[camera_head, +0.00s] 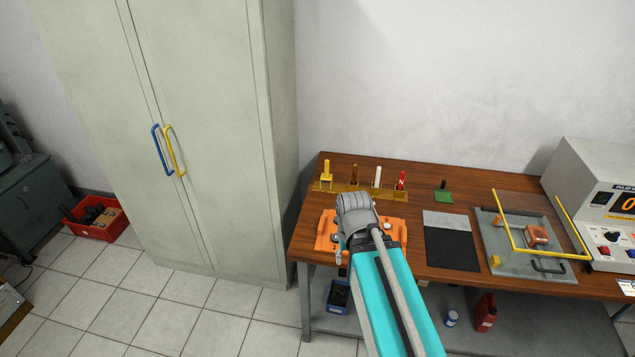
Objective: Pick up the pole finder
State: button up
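A wooden rack (335,187) at the back left of the wooden table (400,168) holds a yellow piece (326,171), a brown piece (354,174), a white stick (377,176) and a red piece (401,181) marked with a letter that looks like N. A small green pad (443,197) with a dark upright piece stands to their right. I cannot tell for sure which of these is the pole finder. My arm reaches over the table's left part, in front of the rack. My gripper's fingers are hidden behind my arm, so its opening does not show.
An orange tray (327,231) lies under my arm. Right of it are a black-and-grey mat (450,248), a grey plate with a yellow-edged clear guard (515,252) and a grey instrument box (598,195). A tall cabinet (215,130) stands left of the table.

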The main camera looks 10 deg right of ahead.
aim_at(327, 180)
jog(key=z, duration=0.1)
jog(key=i, duration=0.95)
jog(key=u, duration=0.05)
